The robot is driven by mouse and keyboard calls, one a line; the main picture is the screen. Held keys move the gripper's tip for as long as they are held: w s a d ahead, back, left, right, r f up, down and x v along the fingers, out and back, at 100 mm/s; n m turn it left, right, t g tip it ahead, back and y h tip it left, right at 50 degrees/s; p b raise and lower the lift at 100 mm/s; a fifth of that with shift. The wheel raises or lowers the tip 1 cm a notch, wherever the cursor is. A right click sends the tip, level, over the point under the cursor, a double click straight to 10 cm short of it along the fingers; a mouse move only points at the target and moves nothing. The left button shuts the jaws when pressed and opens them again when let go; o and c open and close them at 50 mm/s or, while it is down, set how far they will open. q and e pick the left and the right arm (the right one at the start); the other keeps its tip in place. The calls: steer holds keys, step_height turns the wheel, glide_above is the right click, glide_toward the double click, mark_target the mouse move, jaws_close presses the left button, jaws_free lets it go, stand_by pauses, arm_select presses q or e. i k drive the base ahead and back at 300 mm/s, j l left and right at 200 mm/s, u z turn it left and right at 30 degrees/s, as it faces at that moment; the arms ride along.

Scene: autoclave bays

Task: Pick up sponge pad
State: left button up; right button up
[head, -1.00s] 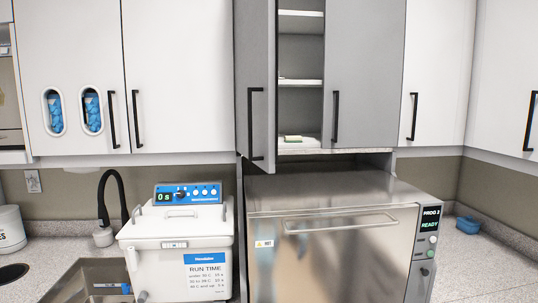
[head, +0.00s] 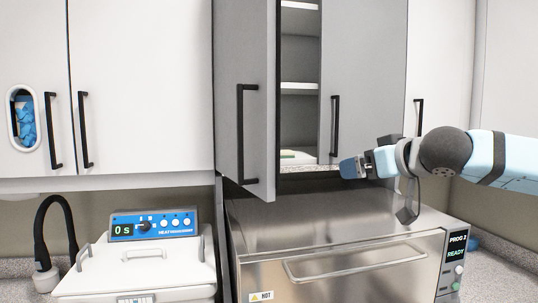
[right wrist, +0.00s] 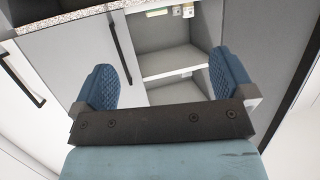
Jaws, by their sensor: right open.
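The sponge pad (head: 290,154) appears as a small pale, yellowish-edged pad on the lowest shelf of the grey wall cabinet, partly cut off by the open left door. My right gripper (head: 350,169) reaches in from the right, in front of the closed right cabinet door and just right of the shelf opening. In the right wrist view its two blue ribbed fingers (right wrist: 165,85) are spread with nothing between them. Small pale items (right wrist: 187,10) at the top edge may include the pad, but I cannot tell. My left gripper is not in view.
The left grey door (head: 244,100) stands open beside the shelves (head: 300,86); the right door (head: 365,80) is closed. A steel autoclave (head: 350,250) marked HOT stands below. A white heated bath (head: 140,270) is at lower left.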

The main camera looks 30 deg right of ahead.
mark_target(284, 153)
steer(key=i+l, duration=0.15)
steer(key=i, duration=0.7)
